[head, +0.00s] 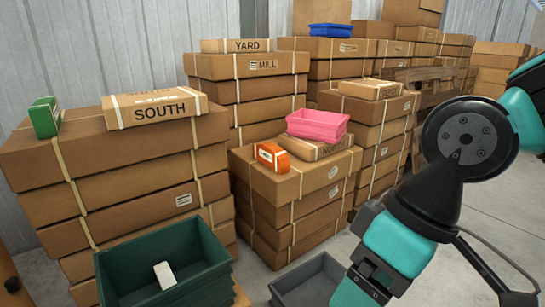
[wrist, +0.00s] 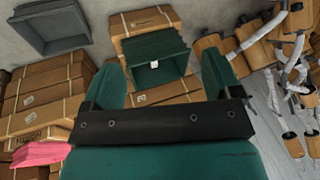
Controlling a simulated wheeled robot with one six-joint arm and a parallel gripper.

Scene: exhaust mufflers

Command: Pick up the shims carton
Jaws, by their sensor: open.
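No carton label reads clearly as shims, so I cannot tell which one it is. The small cartons in the head view are a green carton (head: 45,117) on the left stack, an orange-red carton (head: 272,157) on the middle stack, and a white carton (head: 165,275) inside the dark green bin (head: 204,285). The white carton also shows in the wrist view (wrist: 154,64), inside the green bin (wrist: 140,48). My gripper (wrist: 161,62) is open and empty, its two teal fingers apart with the bin seen between them. The head view does not show my fingertips.
A pink bin (head: 317,125) sits on the middle stack and a blue bin (head: 330,30) at the back. A grey bin (head: 309,285) stands low, right of the green bin. Large strapped boxes, including one marked SOUTH (head: 155,109), fill the left. Floor shows at right.

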